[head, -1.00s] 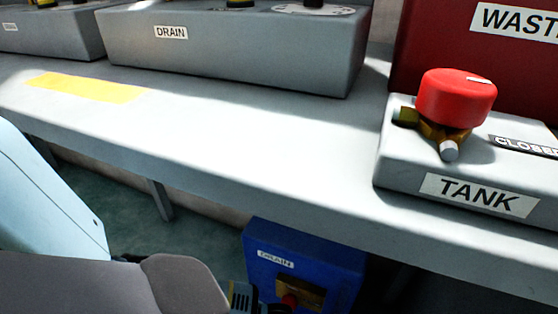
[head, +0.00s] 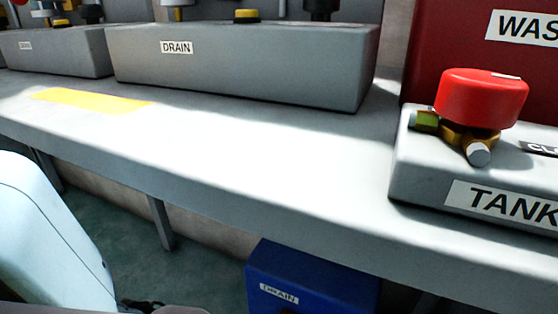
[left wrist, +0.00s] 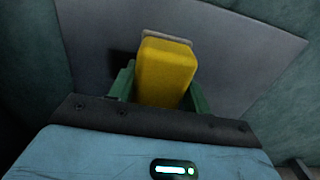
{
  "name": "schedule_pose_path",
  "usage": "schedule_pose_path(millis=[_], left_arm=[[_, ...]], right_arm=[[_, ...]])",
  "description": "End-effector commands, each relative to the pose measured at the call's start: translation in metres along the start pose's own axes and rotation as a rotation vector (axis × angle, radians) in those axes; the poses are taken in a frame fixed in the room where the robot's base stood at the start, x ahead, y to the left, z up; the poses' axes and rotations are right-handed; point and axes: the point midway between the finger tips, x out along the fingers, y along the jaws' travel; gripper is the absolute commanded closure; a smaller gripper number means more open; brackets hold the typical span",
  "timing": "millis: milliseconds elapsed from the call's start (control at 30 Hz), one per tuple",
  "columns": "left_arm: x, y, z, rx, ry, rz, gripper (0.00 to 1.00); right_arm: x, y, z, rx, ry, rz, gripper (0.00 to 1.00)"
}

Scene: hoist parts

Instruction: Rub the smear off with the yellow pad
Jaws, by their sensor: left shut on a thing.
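The yellow pad (left wrist: 165,72) shows in the left wrist view, a block with a pale grey edge at its far end. My left gripper (left wrist: 162,88) is shut on it, with a green finger on each side. A flat grey surface (left wrist: 235,50) lies beyond the pad; I cannot tell whether the pad touches it. I cannot make out a smear in either view. My left gripper is outside the head view, where only part of my arm shows at the lower left. My right gripper is in neither view.
A grey bench (head: 230,160) crosses the head view, with a flat yellow patch (head: 92,100) at left. On it stand a grey DRAIN housing (head: 250,70) and a TANK block (head: 425,165) with a red knob (head: 482,98). A blue DRAIN box (head: 320,275) is below the bench edge.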

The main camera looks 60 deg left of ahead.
Motion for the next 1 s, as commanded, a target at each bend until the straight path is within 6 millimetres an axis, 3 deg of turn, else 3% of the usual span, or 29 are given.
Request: schedule_pose_path(millis=[1000], left_arm=[[0.015, 0.001, 0.0, 0.0, -0.001, 0.0, 0.82]], right_arm=[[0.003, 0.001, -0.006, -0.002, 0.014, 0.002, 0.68]])
